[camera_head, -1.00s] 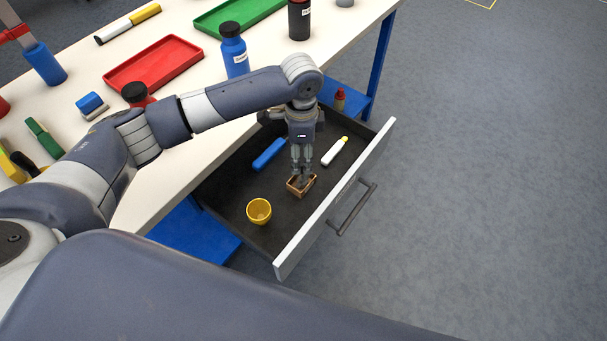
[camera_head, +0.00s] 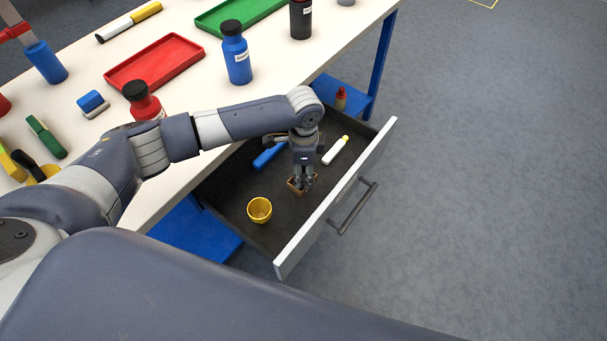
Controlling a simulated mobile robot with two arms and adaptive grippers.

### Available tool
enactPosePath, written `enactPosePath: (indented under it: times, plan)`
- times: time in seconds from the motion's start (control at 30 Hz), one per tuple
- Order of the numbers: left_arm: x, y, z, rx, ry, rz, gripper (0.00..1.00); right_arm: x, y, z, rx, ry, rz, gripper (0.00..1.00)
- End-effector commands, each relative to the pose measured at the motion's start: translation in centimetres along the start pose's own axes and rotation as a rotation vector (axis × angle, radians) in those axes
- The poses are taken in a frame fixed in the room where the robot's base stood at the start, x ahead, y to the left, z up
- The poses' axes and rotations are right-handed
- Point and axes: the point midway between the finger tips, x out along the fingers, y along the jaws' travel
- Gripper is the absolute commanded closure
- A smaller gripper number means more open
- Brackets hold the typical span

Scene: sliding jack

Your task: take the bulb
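My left gripper (camera_head: 303,183) points down into the open drawer (camera_head: 222,190). Its fingertips are at a small brown open box (camera_head: 293,186) on the drawer floor. The fingers cover much of the box's inside, and I cannot make out a bulb there. The fingers are too small to tell whether they are open or shut on something. My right gripper is not in view.
The drawer also holds a yellow cup (camera_head: 259,210), a blue block (camera_head: 268,156) and a white marker-like stick (camera_head: 335,151). Its white front (camera_head: 345,190) with a dark handle (camera_head: 356,208) stands at the right. Bottles and trays are on the table (camera_head: 178,98).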

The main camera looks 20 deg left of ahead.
Motion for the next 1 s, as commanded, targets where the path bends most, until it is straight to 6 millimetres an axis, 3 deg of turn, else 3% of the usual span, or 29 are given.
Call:
enactPosePath:
  times: [0.03,0.1,0.47,1.0]
  plan:
    - [0.0,0.0,0.0,0.000,0.000,0.000,0.82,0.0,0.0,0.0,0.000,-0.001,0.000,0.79]
    - [0.0,0.0,0.0,0.000,0.000,0.000,0.91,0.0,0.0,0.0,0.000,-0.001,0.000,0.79]
    - [-0.4,0.0,0.0,0.000,0.001,-0.001,0.91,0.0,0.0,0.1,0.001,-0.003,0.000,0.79]
    - [-9.3,-0.1,-0.1,0.000,0.001,0.000,0.91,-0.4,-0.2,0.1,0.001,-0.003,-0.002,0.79]
